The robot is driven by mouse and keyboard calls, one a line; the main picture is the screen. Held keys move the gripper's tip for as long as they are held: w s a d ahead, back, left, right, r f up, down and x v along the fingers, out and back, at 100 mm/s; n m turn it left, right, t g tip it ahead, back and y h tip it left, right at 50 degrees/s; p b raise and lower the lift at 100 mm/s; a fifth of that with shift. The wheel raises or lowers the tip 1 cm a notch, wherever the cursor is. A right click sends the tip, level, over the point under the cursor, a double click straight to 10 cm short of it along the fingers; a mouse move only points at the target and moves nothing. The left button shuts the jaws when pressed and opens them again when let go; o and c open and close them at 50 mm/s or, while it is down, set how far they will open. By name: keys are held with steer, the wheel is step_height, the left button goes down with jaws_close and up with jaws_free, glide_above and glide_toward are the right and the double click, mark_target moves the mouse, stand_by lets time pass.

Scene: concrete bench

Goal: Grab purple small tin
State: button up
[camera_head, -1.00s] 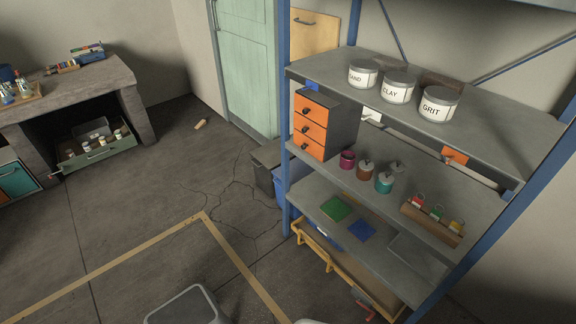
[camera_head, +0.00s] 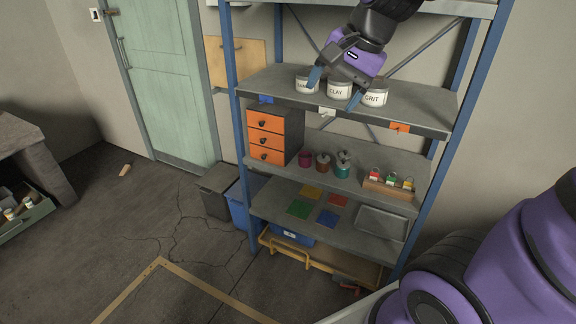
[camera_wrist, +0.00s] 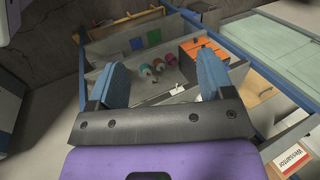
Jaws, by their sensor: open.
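The small purple tin (camera_head: 305,159) stands on the middle shelf, just right of the orange drawer unit. Beside it stand a brown tin (camera_head: 323,163) and a teal tin (camera_head: 343,168). My gripper (camera_head: 334,91) is open and empty, in front of the top shelf, with blue fingers spread across the labelled cans. It is above the small tins and apart from them. In the wrist view my gripper (camera_wrist: 160,82) shows its two blue fingers wide apart, with the purple tin (camera_wrist: 170,59) small and far off between them.
Labelled cans, including CLAY (camera_head: 339,91) and GRIT (camera_head: 374,98), stand on the top shelf (camera_head: 420,105). The orange drawer unit (camera_head: 270,137) is left of the tins. A wooden holder (camera_head: 388,189) with several coloured items is to the right. Coloured squares and a grey tray (camera_head: 381,222) lie below.

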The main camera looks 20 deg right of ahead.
mark_target(305, 152)
steer(key=w+d+f+m+g, duration=0.1)
steer(key=w+f+m, duration=0.7)
steer(key=w, duration=0.2)
steer(key=w+f+m, duration=0.7)
steer(key=w+m, duration=0.1)
steer(key=w, duration=0.2)
steer(key=w+d+f+m+h, duration=0.25)
steer(key=w+f+m, duration=0.3)
steer(key=f, duration=0.45)
steer(key=w+d+f+m+h, duration=0.2)
steer(key=w+d+f+m, duration=0.4)
steer(key=f, duration=0.5)
steer(key=w+d+f+m+h, duration=0.1)
steer(key=w+f+m+h, duration=0.1)
steer(key=w+f+m, duration=0.5)
steer(key=shift+m+t, duration=0.3)
steer(key=shift+m, duration=0.05)
steer(key=w+d+f, duration=0.1)
steer(key=w+d, duration=0.1)
steer(key=w+d+f, duration=0.1)
steer(key=w+d, duration=0.1)
steer(key=d, duration=0.1)
steer(key=w+d+f, duration=0.1)
steer(key=w+d, duration=0.1)
steer(key=d, duration=0.1)
steer(key=shift+d, duration=0.25)
steer(key=shift+x, duration=2.35)
steer(key=shift+c, duration=0.4)
steer(key=c, duration=0.7)
